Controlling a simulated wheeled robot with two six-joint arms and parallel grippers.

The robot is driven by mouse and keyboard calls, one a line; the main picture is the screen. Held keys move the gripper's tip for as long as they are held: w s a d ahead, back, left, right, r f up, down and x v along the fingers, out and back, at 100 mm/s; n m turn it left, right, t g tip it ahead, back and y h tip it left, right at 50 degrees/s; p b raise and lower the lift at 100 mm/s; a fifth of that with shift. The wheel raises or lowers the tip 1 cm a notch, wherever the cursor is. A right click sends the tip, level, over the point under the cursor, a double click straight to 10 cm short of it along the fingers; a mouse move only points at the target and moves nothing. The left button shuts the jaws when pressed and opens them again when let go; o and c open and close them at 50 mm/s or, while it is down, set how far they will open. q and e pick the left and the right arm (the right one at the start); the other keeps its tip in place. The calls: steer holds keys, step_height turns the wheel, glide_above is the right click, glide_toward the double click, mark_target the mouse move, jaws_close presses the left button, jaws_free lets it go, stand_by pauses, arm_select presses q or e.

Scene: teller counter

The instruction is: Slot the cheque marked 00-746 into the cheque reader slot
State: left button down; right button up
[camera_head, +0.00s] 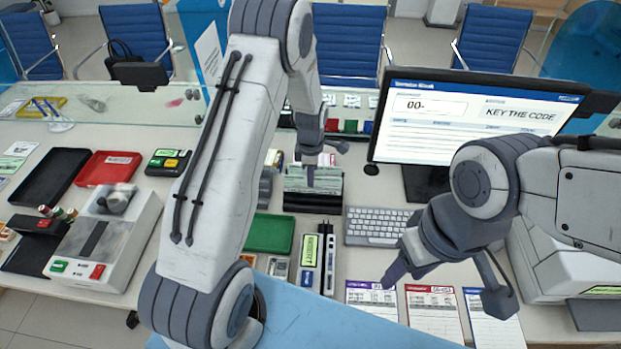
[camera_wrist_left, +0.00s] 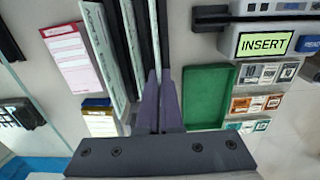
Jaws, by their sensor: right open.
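My left gripper (camera_head: 311,176) is over a dark rack (camera_head: 313,203) holding upright pale-green cheques (camera_head: 325,182). In the left wrist view its fingers (camera_wrist_left: 158,78) are close together on the edge of a thin cheque (camera_wrist_left: 156,40), which stands among the rack's dark dividers. Other cheques (camera_wrist_left: 103,52) stand to its left. I cannot read a number on any of them. The cheque reader (camera_head: 327,245) lies in front of the rack, beside a lit display (camera_head: 310,250) that reads INSERT in the left wrist view (camera_wrist_left: 263,44). My right gripper (camera_head: 394,272) is open and empty, above the front of the counter.
A green tray (camera_head: 269,233) lies left of the reader. Printed forms (camera_head: 434,310) lie at the front. A grey-white machine (camera_head: 105,240) stands at left.

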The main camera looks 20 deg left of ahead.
arm_select(q)
steer(key=shift+r+p, duration=1.05)
steer(key=shift+r, duration=0.55)
